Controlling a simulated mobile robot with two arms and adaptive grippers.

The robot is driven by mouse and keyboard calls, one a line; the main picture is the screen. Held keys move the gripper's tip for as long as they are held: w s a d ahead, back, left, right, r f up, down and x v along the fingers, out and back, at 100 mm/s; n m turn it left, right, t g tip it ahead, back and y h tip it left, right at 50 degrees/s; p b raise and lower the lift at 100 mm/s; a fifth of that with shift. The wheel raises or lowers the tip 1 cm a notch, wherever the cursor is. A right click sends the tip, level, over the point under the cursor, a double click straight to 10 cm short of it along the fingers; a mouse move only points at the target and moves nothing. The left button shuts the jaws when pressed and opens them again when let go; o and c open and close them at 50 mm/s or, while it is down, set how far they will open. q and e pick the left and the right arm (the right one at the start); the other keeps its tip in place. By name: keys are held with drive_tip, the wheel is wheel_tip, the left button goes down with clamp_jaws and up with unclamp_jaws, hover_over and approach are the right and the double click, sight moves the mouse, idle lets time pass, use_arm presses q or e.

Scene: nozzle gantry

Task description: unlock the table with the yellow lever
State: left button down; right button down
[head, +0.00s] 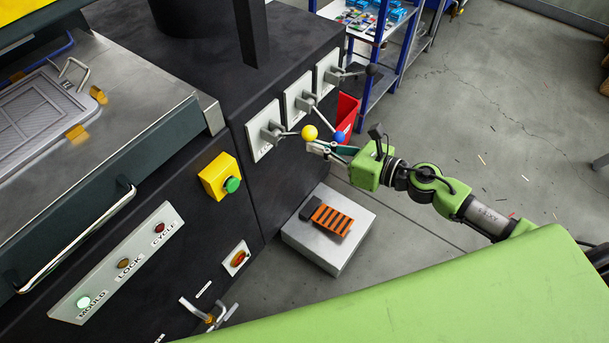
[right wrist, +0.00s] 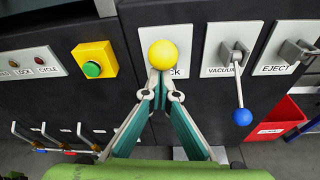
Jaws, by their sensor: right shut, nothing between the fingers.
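The yellow lever's ball knob (head: 309,132) stands out on its rod from the nearest of three white plates on the dark machine side. In the right wrist view the yellow knob (right wrist: 163,54) covers part of its plate's label, leaving "CK" readable. My right gripper (head: 312,147) is shut and empty, its fingertips just below the knob in the head view. In the right wrist view the closed fingertips (right wrist: 162,80) sit right under the knob; I cannot tell whether they touch it. My left gripper is not in view.
The blue-knobbed VACUUM lever (right wrist: 242,116) is close on the right, then the black-knobbed EJECT lever (head: 371,69). A yellow box with a green button (head: 232,185), a lamp panel (head: 64,308), a grey step (head: 314,257) and a red bin (head: 346,112) are nearby.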

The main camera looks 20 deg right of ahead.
drive_tip(key=shift+w+d+r, duration=0.1)
drive_tip(key=shift+w+r, duration=0.15)
drive_tip(key=shift+r, duration=0.4)
drive_tip(key=f+v, duration=0.1)
drive_tip(key=v, duration=1.1)
drive_tip(key=shift+s+f, duration=0.2)
